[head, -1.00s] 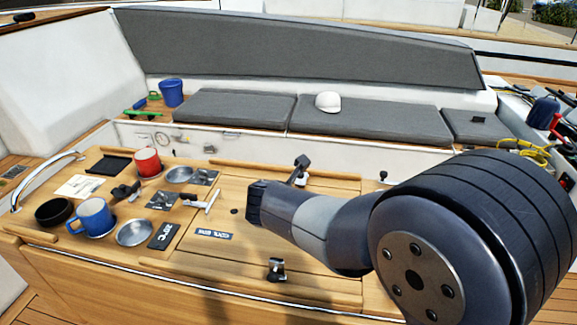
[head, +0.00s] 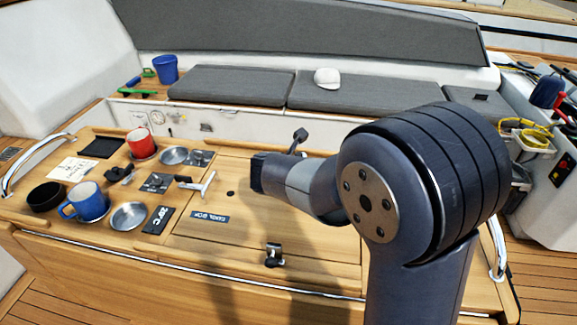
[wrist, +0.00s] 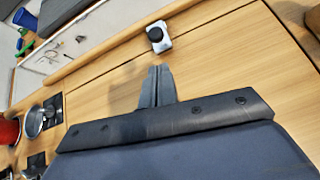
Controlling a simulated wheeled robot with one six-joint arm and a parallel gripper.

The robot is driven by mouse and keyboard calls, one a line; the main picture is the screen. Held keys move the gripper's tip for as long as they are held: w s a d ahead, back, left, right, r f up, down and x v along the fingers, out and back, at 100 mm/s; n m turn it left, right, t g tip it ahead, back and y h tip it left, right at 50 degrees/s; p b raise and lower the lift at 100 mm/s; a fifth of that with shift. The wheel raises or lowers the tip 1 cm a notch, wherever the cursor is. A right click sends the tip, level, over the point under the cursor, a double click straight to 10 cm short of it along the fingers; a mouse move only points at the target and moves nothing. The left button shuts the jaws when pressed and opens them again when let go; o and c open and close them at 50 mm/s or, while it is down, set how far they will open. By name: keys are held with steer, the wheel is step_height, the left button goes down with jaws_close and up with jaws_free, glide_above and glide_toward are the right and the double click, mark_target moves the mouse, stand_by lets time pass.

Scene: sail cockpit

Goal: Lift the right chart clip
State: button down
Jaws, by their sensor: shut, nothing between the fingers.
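In the wrist view my gripper (wrist: 157,70) is shut and empty above the wooden table. A small grey block with a black round knob (wrist: 158,36) stands beyond the fingertips, beside the table's far rail, apart from them. A small black fitting with a silver base (head: 274,255) sits near the table's front edge in the head view. I cannot tell for sure which is the right chart clip. In the head view my arm (head: 325,190) reaches left over the table and hides its far right part; I cannot make out the fingertips there.
A grey cushioned bench (head: 230,86) lies behind. The table's middle is mostly clear.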

steer(key=x, duration=0.5)
steer(key=shift+w+f, duration=0.2)
steer(key=shift+w, duration=0.05)
steer(key=shift+w+r+p, duration=0.1)
steer(key=shift+r+p, duration=0.3)
steer(key=shift+r, duration=0.05)
steer(key=shift+w+d+r+p, duration=0.1)
steer(key=shift+w+r+p, duration=0.25)
steer(key=shift+r+p, duration=0.4)
steer(key=shift+w+d+r+p, duration=0.2)
steer(key=shift+w+r+p, duration=0.6)
steer(key=shift+r+p, duration=0.3)
steer(key=w, duration=0.1)
steer(key=w+r+p, duration=0.1)
steer(key=w+p, duration=0.1)
steer(key=shift+d+r, duration=0.3)
steer(key=w+p, duration=0.3)
steer(key=shift+d+r, duration=0.25)
steer(key=shift+w+d+f+g+y+p, duration=0.1)
steer(key=shift+w+f+g+y+p, duration=0.05)
steer(key=shift+w+g+p, duration=0.45)
steer(key=shift+w+d+f+g+y+p, duration=0.15)
steer(key=shift+w+g+p, duration=0.3)
steer(key=shift+g+p, duration=0.35)
steer(key=shift+w+d+f+g+y, duration=0.15)
steer(key=shift+w+f+g, duration=0.1)
steer(key=shift+w+g, duration=0.4)
steer(key=shift+w+f+g+y, duration=0.2)
steer(key=shift+w+g, duration=0.2)
steer(key=shift+g, duration=0.55)
